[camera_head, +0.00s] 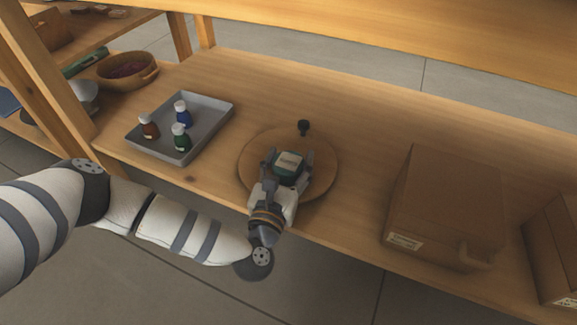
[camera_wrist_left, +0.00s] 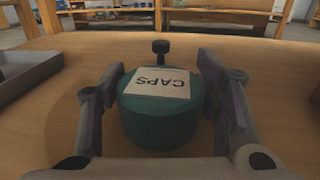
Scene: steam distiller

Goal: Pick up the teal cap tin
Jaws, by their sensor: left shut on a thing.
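The teal cap tin (camera_head: 287,166) is on the round wooden board in the head view. It is a short teal cylinder with a pale label on top reading "CAPS", and it fills the middle of the left wrist view (camera_wrist_left: 158,122). My left gripper (camera_head: 289,164) has its fingers on both sides of the tin and is shut on it. In the left wrist view the left gripper's fingers (camera_wrist_left: 163,100) flank the tin. I cannot tell whether the tin is lifted off the board. My right gripper is not in view.
The round board (camera_head: 324,172) lies on a wooden shelf, with a small dark knob (camera_head: 303,128) behind the tin. A grey tray (camera_head: 213,117) with three small bottles stands to the left. A cardboard box (camera_head: 447,205) stands to the right. A beam (camera_head: 400,40) crosses above the back.

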